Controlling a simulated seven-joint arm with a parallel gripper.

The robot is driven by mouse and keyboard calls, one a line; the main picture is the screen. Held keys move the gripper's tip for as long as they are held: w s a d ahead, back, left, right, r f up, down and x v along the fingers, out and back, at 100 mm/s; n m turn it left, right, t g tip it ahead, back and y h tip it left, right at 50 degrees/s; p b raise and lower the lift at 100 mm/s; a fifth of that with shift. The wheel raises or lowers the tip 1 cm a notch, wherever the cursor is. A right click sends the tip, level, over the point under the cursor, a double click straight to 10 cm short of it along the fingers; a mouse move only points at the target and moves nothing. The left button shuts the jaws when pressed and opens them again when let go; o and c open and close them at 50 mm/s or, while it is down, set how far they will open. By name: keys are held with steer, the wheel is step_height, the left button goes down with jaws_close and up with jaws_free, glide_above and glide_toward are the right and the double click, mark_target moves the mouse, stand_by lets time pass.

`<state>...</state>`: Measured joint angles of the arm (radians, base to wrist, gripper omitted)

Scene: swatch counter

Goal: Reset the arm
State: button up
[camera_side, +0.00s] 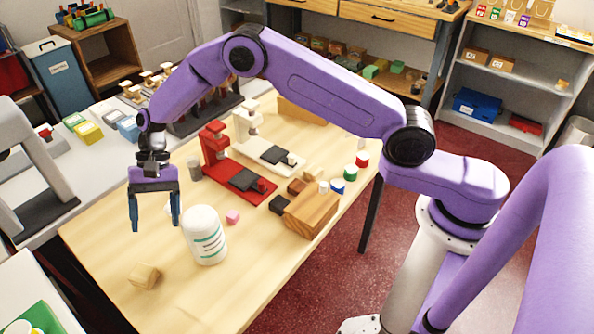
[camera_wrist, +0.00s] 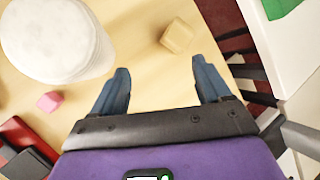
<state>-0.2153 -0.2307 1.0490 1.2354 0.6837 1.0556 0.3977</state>
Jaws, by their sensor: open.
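My gripper (camera_side: 154,208) hangs above the left part of the wooden table (camera_side: 190,303), its two blue fingers pointing down. In the wrist view the fingers (camera_wrist: 161,88) stand wide apart with nothing between them. A white bottle (camera_side: 204,236) with green stripes stands upright just right of my gripper. In the wrist view the bottle (camera_wrist: 55,38) fills the upper left, apart from the fingers. A small wooden block (camera_side: 145,276) lies on the table in front of my gripper, and it also shows in the wrist view (camera_wrist: 177,36) beyond the fingers.
A pink cube (camera_side: 232,217) lies right of the bottle. A red device (camera_side: 231,178) and a white device (camera_side: 262,145) stand farther back. A wooden block with holes or pegs (camera_side: 312,211) and several small colored pieces are at the right.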

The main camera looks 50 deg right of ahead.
steer(key=s+d+r+n+t+h, duration=0.35)
steer(key=s+d+r+n, duration=0.25)
steer(key=s+r+n, duration=0.55)
steer(key=s+d+r+n+h, duration=0.1)
steer(key=s+d+n, duration=0.1)
steer(key=s+d, duration=0.9)
steer(key=s+d+r+n+h, duration=0.1)
steer(key=s+d+r+n, duration=0.1)
steer(key=s+d, duration=0.8)
steer(key=shift+s+d+r+n, duration=0.35)
steer(key=shift+s+n, duration=0.2)
steer(key=shift+s, duration=0.5)
steer(key=shift+t, duration=0.25)
